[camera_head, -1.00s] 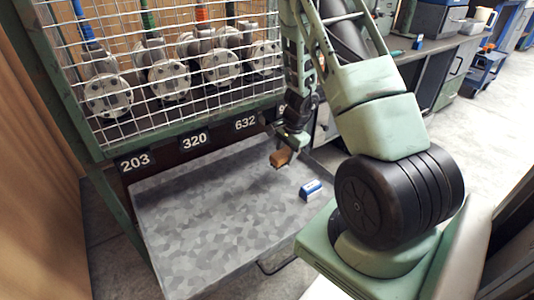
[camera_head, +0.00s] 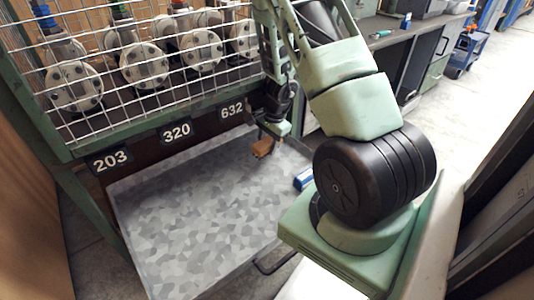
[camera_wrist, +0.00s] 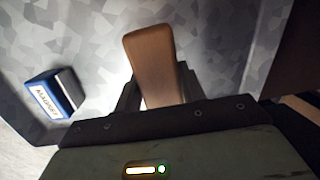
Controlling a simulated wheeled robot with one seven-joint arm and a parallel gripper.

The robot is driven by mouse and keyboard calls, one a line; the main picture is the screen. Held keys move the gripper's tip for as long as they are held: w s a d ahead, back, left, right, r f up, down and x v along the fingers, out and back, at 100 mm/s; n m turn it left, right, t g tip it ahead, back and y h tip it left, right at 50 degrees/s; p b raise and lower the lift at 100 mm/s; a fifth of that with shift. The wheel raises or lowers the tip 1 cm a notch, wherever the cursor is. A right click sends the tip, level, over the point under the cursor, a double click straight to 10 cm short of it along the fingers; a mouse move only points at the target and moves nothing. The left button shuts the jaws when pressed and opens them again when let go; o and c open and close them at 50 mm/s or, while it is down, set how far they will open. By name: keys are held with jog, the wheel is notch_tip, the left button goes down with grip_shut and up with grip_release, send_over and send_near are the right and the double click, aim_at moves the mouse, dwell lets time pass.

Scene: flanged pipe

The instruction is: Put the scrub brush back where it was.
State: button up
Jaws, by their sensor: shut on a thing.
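The scrub brush (camera_head: 263,148) shows as a small brown wooden block over the right part of the grey speckled tabletop (camera_head: 190,220). My gripper (camera_head: 268,138) is shut on it. In the wrist view the brush (camera_wrist: 152,60) is a smooth wooden piece standing out between the dark fingers of my gripper (camera_wrist: 158,95). No bristles show in either view. I cannot tell whether the brush touches the tabletop.
A blue and white block (camera_head: 303,178) lies near the tabletop's right edge, partly hidden by my arm; it is also in the wrist view (camera_wrist: 52,95). A wire cage (camera_head: 130,60) with several flanged pipes stands behind. The tabletop's left and middle are clear.

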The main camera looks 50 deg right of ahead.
aim_at(271, 140)
jog(key=shift+f+b, duration=1.4)
jog(key=shift+f, duration=0.3)
jog(key=shift+f+b, duration=0.4)
jog(key=shift+b, duration=0.05)
jog(key=o, duration=1)
jog(key=shift+r, duration=0.1)
jog(key=shift+c, duration=0.2)
jog(key=shift+r+p, duration=0.25)
jog(key=shift+p, duration=0.3)
jog(key=r+p, duration=0.1)
jog(key=r, duration=0.1)
jog(key=r+p, duration=0.2)
jog(key=s+d+r+p, duration=0.1)
jog(key=r, duration=0.2)
jog(key=shift+d, duration=0.1)
